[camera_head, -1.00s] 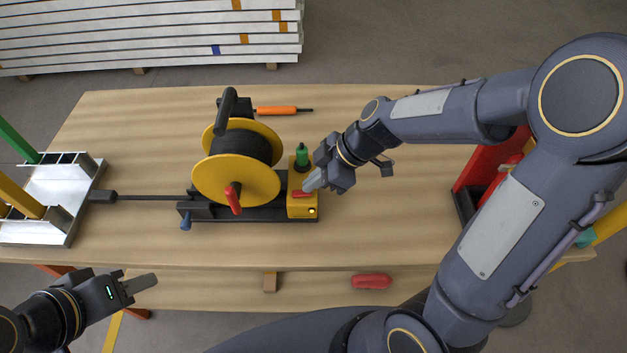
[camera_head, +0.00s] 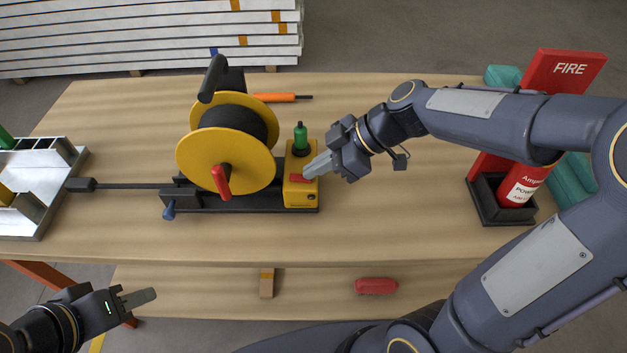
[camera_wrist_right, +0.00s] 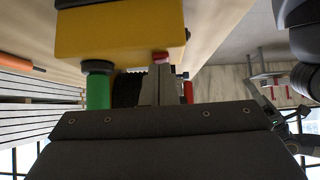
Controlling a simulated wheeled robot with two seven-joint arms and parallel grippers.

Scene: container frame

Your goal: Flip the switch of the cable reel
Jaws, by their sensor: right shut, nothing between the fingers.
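The cable reel (camera_head: 225,158) stands on the wooden table, with yellow discs, black cable and a red crank handle (camera_head: 221,181). At its right end is a yellow switch box (camera_head: 300,196) with a red switch (camera_head: 301,179) on top and a green cylinder (camera_head: 300,136) behind. My right gripper (camera_head: 309,172) is shut and empty, its tips right at the red switch; contact is unclear. In the right wrist view its fingers (camera_wrist_right: 157,75) are together beside the yellow box (camera_wrist_right: 117,30), with a bit of red (camera_wrist_right: 160,57) at the tips. My left gripper (camera_head: 138,298) is away at lower left, its finger gap hidden.
An orange-handled screwdriver (camera_head: 275,97) lies behind the reel. A metal tray (camera_head: 50,205) stands at left. A fire extinguisher (camera_head: 522,187) in a black base stands at right. A red object (camera_head: 376,286) and a small wooden block (camera_head: 267,283) lie on the lower shelf.

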